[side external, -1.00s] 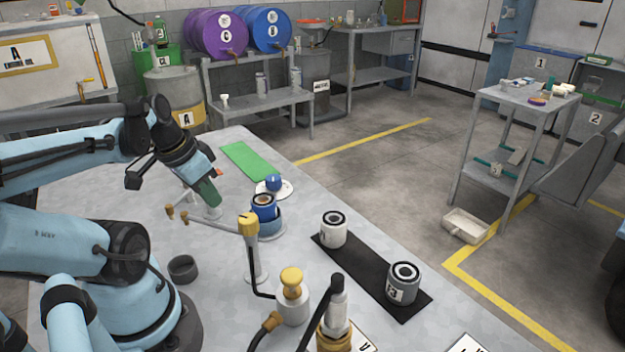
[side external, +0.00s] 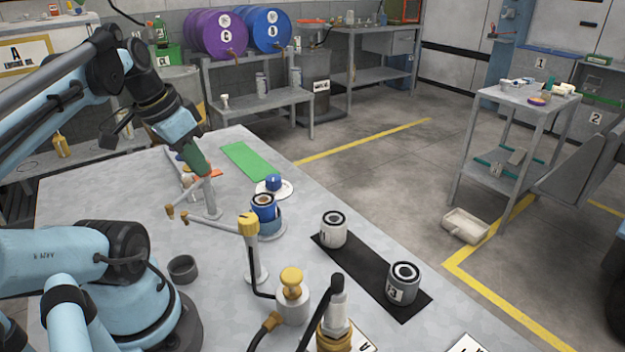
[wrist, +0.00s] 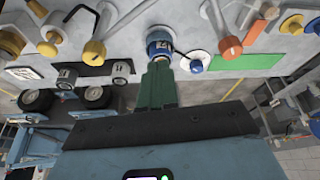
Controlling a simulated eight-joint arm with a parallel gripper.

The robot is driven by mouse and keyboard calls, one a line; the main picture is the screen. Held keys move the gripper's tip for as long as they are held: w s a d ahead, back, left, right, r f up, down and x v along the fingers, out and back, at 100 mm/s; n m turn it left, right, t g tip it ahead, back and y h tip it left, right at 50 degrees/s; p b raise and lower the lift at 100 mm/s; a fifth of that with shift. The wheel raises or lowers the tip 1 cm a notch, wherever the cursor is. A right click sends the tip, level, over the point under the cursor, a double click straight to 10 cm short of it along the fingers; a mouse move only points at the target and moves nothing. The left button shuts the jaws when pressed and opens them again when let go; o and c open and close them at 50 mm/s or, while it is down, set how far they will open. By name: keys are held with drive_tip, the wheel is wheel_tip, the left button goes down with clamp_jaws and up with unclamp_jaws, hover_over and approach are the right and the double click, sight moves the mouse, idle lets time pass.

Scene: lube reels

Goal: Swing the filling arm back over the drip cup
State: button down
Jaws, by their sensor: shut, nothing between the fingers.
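My gripper (side external: 205,170), with green fingers, is shut and empty above the table, close to the top of an orange-capped post (side external: 212,203). Its shut fingers (wrist: 158,70) point towards the blue filter can in the wrist view. A yellow-capped post (side external: 248,228) carries a thin grey arm (side external: 212,225) that reaches left to a brown nozzle. A second thin arm with a brown nozzle (side external: 170,211) comes from the orange-capped post. I cannot tell which is the filling arm. A grey open cup (side external: 183,267), likely the drip cup, stands nearer my base, with no nozzle over it.
A blue filter can (side external: 264,207) stands in a blue holder. A blue-knobbed piece (side external: 273,183) is behind it. Two cans (side external: 333,232) (side external: 402,284) stand on a black mat (side external: 366,265). A yellow-topped pump bottle (side external: 292,297) is in front. A green mat (side external: 246,160) lies clear.

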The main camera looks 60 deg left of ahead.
drive_tip(key=c, duration=1.8)
unclamp_jaws()
drive_tip(key=shift+s+d+r, duration=0.1)
drive_tip(key=shift+s+r, duration=0.1)
drive_tip(key=shift+r, duration=0.3)
drive_tip(key=shift+o, duration=1.3)
drive_tip(key=shift+d+r, duration=0.1)
drive_tip(key=shift+r, duration=0.05)
drive_tip(key=shift+o, duration=1.2)
drive_tip(key=shift+w+d+r, duration=0.15)
drive_tip(key=shift+w+d, duration=0.1)
drive_tip(key=shift+d, duration=0.05)
drive_tip(key=o, duration=0.6)
drive_tip(key=shift+n+g+h, duration=0.3)
drive_tip(key=shift+g+h, duration=0.2)
drive_tip(key=shift+g, duration=0.4)
drive_tip(key=d, duration=0.1)
drive_tip(key=w+d+r, duration=0.1)
drive_tip(key=w+d, duration=0.1)
drive_tip(key=d, duration=0.1)
drive_tip(key=shift+w+r, duration=0.2)
drive_tip(key=shift+r, duration=0.2)
wheel_tip(320, 180, up, 2)
drive_tip(key=n+g, duration=0.1)
drive_tip(key=g, duration=0.1)
hover_over(249, 216)
wheel_tip(249, 216, down, 12)
drive_tip(key=shift+r, duration=0.1)
